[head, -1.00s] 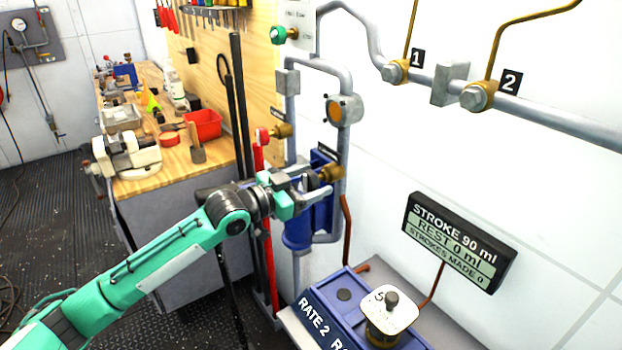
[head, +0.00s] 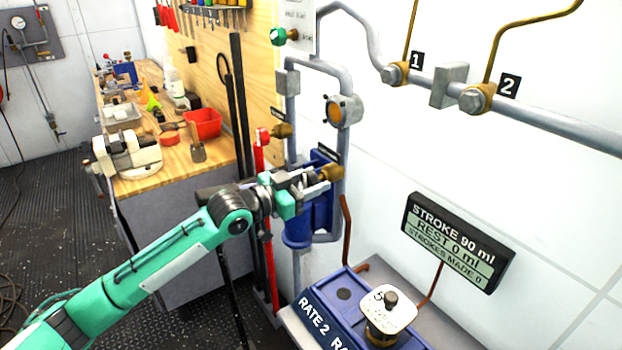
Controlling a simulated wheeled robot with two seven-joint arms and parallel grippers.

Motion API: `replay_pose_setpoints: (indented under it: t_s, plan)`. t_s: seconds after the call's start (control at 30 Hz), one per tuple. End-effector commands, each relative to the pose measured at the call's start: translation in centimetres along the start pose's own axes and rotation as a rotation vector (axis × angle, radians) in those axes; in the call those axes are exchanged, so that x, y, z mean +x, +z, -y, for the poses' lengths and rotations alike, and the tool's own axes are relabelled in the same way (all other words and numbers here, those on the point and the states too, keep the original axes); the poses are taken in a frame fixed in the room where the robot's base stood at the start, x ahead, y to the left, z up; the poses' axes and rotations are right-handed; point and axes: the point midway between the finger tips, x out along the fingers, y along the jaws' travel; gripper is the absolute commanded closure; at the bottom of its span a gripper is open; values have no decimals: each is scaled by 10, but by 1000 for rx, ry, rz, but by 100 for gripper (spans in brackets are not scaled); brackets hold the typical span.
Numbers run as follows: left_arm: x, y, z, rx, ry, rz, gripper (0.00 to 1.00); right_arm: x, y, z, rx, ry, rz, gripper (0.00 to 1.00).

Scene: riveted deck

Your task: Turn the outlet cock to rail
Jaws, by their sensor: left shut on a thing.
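My left gripper (head: 318,182) is shut at the brass cock (head: 331,172) low on the grey pipe loop, in front of a blue body (head: 298,236). The jaws hide most of this cock's handle, so I cannot tell which way it points. A small dark label above it is too small to read. My right gripper is not in view.
A display (head: 455,240) reads stroke 90 ml, rest 0 ml, strokes made 0. Below is a blue box with a pale knob plate (head: 388,308). A wooden bench (head: 165,160) with tools and a red bin (head: 203,124) stands left. Rail fittings 1 and 2 are upper right.

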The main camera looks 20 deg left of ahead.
Motion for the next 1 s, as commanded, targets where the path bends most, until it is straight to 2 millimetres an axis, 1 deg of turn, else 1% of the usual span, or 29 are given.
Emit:
replay_pose_setpoints:
  t_s: [0.03, 0.13, 0.67, 0.7, 1.0]
  plan:
    - [0, -2, 0, -27, 1, 1, 80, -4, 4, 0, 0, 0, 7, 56]
    - [0, -3, 0, -98, 0, 2, 80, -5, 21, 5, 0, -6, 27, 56]
    - [0, -3, 0, -592, -1, 0, 80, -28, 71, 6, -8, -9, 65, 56]
    - [0, -3, 0, -629, -2, 0, 80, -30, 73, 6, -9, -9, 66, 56]
    - [0, -3, 1, -915, -2, -1, 80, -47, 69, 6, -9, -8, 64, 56]
